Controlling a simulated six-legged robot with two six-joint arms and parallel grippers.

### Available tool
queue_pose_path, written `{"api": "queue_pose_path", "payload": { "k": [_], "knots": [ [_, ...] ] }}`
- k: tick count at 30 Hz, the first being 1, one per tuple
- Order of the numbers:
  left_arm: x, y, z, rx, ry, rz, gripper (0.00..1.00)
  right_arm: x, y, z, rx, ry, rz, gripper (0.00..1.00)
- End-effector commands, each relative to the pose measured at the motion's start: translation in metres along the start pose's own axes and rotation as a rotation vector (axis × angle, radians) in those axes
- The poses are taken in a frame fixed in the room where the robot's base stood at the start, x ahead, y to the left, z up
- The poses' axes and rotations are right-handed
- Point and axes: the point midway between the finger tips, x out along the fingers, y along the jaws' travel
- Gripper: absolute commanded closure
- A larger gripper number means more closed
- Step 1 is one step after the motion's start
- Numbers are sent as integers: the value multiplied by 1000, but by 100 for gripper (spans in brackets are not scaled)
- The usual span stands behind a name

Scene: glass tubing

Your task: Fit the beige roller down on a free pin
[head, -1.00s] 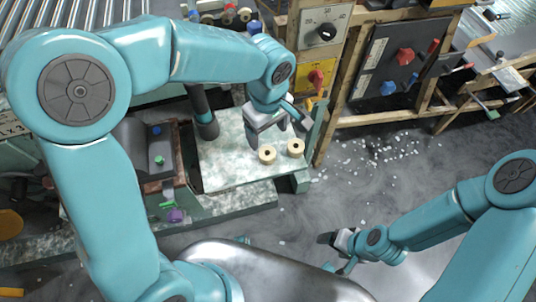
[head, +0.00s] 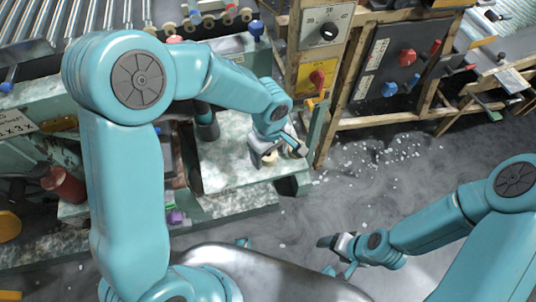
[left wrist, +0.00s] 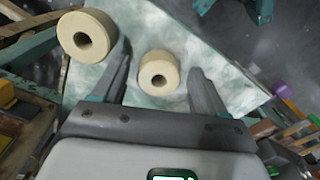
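Two beige rollers with dark centre holes stand on the pale speckled plate (head: 225,160). In the left wrist view one roller (left wrist: 158,73) lies between the two fingers of my left gripper (left wrist: 160,60), with a gap on each side. The other roller (left wrist: 87,35) is outside the fingers, beyond the left one. In the head view my left gripper (head: 278,152) is low over the plate, and one roller (head: 270,157) shows partly beneath it. The left gripper is open. My right gripper (head: 330,243) is at the lower right, away from the plate; its opening is unclear.
Behind the plate, small beige rollers (head: 196,18) and a blue knob (head: 256,28) line a rail; free pins cannot be made out. A wooden-framed control panel (head: 322,40) stands right of the plate. The grey floor (head: 400,160) has scattered white bits.

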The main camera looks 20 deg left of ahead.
Motion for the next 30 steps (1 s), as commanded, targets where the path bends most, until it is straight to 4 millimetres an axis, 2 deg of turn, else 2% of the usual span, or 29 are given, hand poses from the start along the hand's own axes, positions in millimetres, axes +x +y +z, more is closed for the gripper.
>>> {"api": "queue_pose_path", "payload": {
  "k": [1, 4, 5, 14, 19, 23, 30],
  "knots": [
    [0, 0, 0, 0, 0, 0, 46, 0, 0, 0, 0, 0, 0, 24],
    [0, 0, 0, 0, 0, 0, 78, 0, 0, 0, 0, 0, 0, 24],
    [0, 0, 0, 0, 0, 0, 83, 0, 0, 0, 0, 0, 0, 24],
    [-2, 0, 0, 0, 1, 1, 83, 0, 0, 0, 0, 0, 0, 24],
    [-17, 1, 0, 0, 3, 3, 83, -3, -1, 0, 0, 0, 0, 24],
    [-44, 1, 0, -1, 3, 6, 83, -7, -2, 0, 0, 0, 0, 24],
    [-119, 2, 0, 0, 3, 9, 83, -16, -6, 0, 0, 0, 0, 24]
  ]
}}
